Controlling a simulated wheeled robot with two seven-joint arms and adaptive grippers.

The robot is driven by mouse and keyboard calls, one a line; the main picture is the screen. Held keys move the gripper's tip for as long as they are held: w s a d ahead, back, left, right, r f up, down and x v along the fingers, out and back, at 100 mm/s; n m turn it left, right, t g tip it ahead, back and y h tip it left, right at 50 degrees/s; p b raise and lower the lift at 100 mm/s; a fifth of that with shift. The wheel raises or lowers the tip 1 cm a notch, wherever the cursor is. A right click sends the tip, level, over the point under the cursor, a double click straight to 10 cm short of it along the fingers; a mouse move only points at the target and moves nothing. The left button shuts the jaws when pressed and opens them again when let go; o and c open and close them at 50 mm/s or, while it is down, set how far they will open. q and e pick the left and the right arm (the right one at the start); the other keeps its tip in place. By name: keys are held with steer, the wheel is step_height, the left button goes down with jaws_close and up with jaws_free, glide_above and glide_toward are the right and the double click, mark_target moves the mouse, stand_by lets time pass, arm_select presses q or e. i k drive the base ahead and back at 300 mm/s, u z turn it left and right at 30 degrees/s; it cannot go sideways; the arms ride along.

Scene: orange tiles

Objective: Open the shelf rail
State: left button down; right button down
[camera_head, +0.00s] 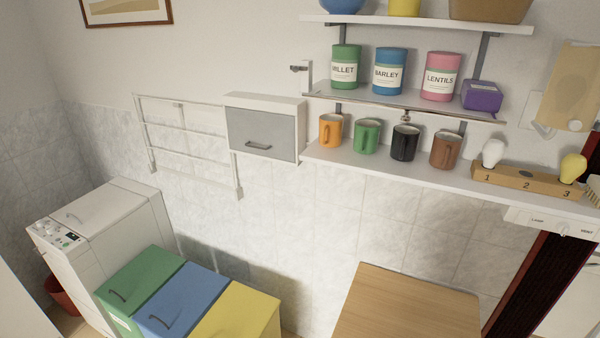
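A thin metallic rail (365,103) runs along the front edge of the middle wall shelf (330,91), low against the board. A small metal piece (405,117) hangs under it near the middle. A pale upright bracket with a dark grey fitting (298,69) stands at the shelf's left end. Whether it joins the rail, I cannot tell. Behind the rail stand a green MILLET canister (345,68), a blue BARLEY canister (389,71), a pink LENTILS canister (441,76) and a purple box (482,96). Neither of my grippers is in view.
Several mugs, including a black mug (404,143), stand on the lower shelf (440,174), beside a numbered wooden bulb holder (527,181). A grey-fronted cabinet (264,130) is left of the shelves. A wooden table (408,305) stands below; the wall space between is clear.

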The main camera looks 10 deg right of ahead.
mark_target(406, 118)
steer(key=u, duration=1.5)
steer(key=k, duration=0.65)
steer(key=z, duration=1.4)
